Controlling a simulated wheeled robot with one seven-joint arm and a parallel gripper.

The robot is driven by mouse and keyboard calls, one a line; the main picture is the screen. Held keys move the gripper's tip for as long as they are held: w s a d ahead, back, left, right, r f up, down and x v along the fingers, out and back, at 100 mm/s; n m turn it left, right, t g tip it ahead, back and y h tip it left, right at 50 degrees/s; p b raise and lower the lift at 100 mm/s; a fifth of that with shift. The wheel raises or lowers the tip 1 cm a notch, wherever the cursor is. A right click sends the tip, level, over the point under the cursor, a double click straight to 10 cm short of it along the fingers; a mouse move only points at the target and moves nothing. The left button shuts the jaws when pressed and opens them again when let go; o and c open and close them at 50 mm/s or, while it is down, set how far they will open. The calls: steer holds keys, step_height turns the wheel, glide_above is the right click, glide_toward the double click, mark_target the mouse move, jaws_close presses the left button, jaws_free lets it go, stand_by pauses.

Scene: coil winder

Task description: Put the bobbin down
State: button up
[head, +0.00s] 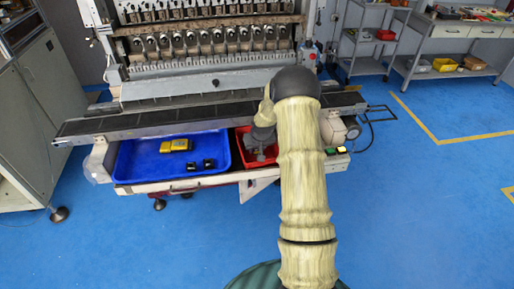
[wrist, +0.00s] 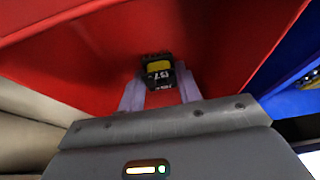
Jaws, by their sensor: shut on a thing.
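In the wrist view my gripper (wrist: 161,84) is shut on a small black bobbin (wrist: 158,70) with a yellow band and a white-marked label. The bobbin is between the two fingertips, inside or just above a red tray (wrist: 80,62). I cannot tell whether it touches the tray floor. In the head view my gripper (head: 262,152) is low over the same red tray (head: 243,160), and my arm hides the tray's right part. The bobbin cannot be made out in the head view.
A blue tray (head: 140,158) adjoins the red one on the left, holding a yellow object (head: 175,145) and small black pieces (head: 203,165). The winder's rail (head: 190,115) runs close behind the trays. A small motor (head: 340,128) sits to the right.

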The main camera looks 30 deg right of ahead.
steer(key=o, duration=1)
steer(key=shift+o, duration=0.2)
steer(key=shift+s+r, duration=0.15)
steer(key=shift+r, duration=0.45)
steer(key=v, duration=1.1)
steer(key=shift+a, duration=0.15)
